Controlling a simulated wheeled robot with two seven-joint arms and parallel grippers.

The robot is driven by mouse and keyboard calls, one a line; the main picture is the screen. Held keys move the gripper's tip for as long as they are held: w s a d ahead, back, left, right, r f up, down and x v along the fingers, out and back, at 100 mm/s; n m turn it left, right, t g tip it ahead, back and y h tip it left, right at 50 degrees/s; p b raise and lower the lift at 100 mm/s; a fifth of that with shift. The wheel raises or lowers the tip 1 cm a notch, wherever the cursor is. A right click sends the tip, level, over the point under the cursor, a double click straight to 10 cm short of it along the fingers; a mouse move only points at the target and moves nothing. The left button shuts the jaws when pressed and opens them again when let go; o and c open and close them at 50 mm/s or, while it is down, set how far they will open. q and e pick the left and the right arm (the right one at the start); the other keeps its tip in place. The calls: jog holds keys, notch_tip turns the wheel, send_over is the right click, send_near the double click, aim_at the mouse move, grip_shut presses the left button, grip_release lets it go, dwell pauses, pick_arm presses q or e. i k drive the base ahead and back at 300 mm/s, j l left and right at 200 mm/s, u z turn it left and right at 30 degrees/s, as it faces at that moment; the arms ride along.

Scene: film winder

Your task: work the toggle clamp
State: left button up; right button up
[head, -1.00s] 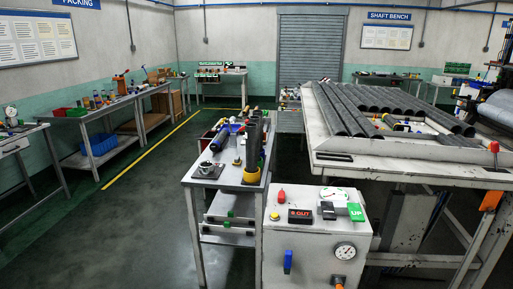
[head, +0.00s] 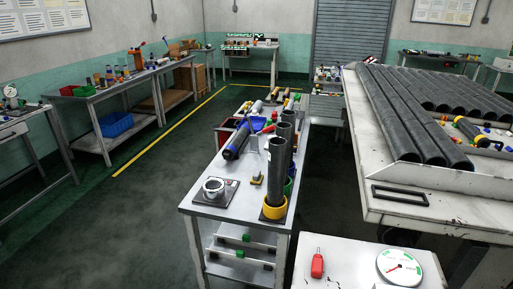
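No part that I can surely name as the toggle clamp shows. A small red-handled piece (head: 317,264) stands upright on the white cabinet top (head: 350,252) at the bottom; I cannot tell whether it is a clamp. A round white dial with a red needle (head: 399,267) sits to its right. Neither my left nor my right gripper is in view.
A grey cart (head: 232,208) carries a metal ring on a plate (head: 213,188), dark tubes (head: 277,165) in a yellow cup and a blue tool (head: 237,140). A large table (head: 376,203) with dark pipes fills the right. The left floor is clear.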

aim_at(271, 127)
jog(key=i+j, duration=0.3)
jog(key=j, duration=0.15)
jog(key=i+j, duration=0.3)
jog(key=j, duration=0.15)
jog(key=l+z, duration=0.05)
